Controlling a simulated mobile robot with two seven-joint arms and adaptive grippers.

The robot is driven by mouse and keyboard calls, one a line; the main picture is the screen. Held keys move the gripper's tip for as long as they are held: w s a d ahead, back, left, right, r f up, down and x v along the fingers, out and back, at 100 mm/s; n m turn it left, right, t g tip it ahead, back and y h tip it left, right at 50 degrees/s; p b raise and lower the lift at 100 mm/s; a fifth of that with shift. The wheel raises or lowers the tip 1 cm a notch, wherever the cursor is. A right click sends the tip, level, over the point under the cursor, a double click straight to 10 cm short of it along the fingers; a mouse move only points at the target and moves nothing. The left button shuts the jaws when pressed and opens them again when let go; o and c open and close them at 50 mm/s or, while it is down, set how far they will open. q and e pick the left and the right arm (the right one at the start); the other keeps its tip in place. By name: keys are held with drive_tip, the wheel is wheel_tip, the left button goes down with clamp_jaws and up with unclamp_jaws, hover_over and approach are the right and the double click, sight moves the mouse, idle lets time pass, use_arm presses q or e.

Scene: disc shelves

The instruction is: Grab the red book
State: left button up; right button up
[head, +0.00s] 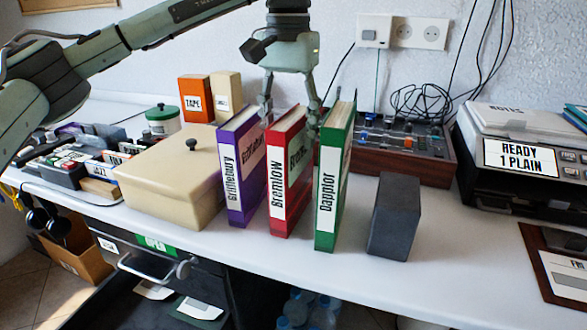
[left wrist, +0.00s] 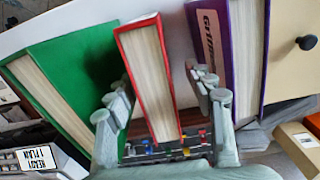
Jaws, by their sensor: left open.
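The red book (head: 281,190), labelled Bremlow, stands upright between a purple book (head: 237,175) on its left and a green book (head: 329,190) on its right. My left gripper (head: 289,122) is above it from behind, fingers pointing down and spread. In the left wrist view the red book (left wrist: 148,75) lies between the two open fingers of my gripper (left wrist: 165,95), with visible space on both sides. The green book (left wrist: 75,80) is beside one finger and the purple book (left wrist: 218,45) beside the other. My right gripper is not in view.
A cream box (head: 165,190) with a dark knob stands left of the books. A dark grey block (head: 395,218) stands to the right. Behind are a mixer panel (head: 420,155) and cables. A printer (head: 520,150) is at the far right. The table front is clear.

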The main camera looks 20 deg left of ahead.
sight(293, 170)
use_arm(q)
drive_tip(key=f, duration=0.4)
drive_tip(key=shift+w+d+f, duration=0.15)
drive_tip(key=shift+w+d, duration=0.1)
drive_tip(key=shift+w, duration=0.05)
drive_tip(key=shift+c, duration=0.3)
clamp_jaws()
